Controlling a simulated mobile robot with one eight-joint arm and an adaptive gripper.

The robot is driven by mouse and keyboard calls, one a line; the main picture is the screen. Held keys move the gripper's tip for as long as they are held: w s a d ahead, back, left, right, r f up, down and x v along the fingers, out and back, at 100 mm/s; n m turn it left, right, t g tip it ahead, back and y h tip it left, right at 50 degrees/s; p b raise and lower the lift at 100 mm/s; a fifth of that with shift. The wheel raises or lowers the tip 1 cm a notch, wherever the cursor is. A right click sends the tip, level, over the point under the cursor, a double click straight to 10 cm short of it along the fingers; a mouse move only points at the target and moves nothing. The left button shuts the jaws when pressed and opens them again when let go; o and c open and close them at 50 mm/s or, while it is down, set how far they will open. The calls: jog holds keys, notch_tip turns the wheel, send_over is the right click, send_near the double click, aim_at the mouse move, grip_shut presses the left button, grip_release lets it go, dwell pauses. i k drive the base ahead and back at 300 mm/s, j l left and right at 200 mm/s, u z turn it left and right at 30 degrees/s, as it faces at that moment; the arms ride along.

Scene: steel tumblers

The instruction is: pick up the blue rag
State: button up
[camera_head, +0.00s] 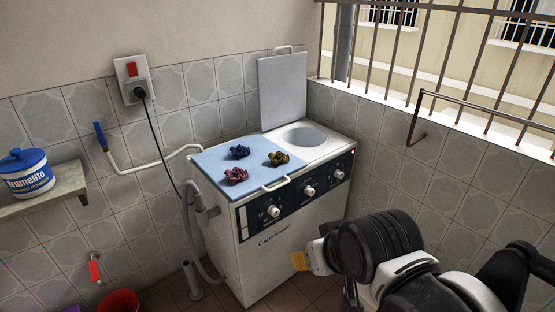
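The blue rag (240,152) is a small crumpled dark blue bundle. It lies on the light blue left lid of the washing machine (275,262), toward the back. A red-pink rag (236,176) lies in front of it, and a yellow rag (279,158) lies to its right. My gripper (301,260) shows at the lower middle, low in front of the machine and well apart from the rags. Only a yellowish tip and a white part show, so I cannot tell whether it is open or shut.
The machine's right lid (283,90) stands open behind a round tub opening (302,137). A lid handle (276,184) sticks up in front of the rags. A grey hose (190,235) runs down the left side. A metal bar (470,104) juts from the right wall.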

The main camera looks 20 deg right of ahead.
aim_at(240, 150)
jog(key=i+j, duration=1.7)
jog(key=j, duration=0.2)
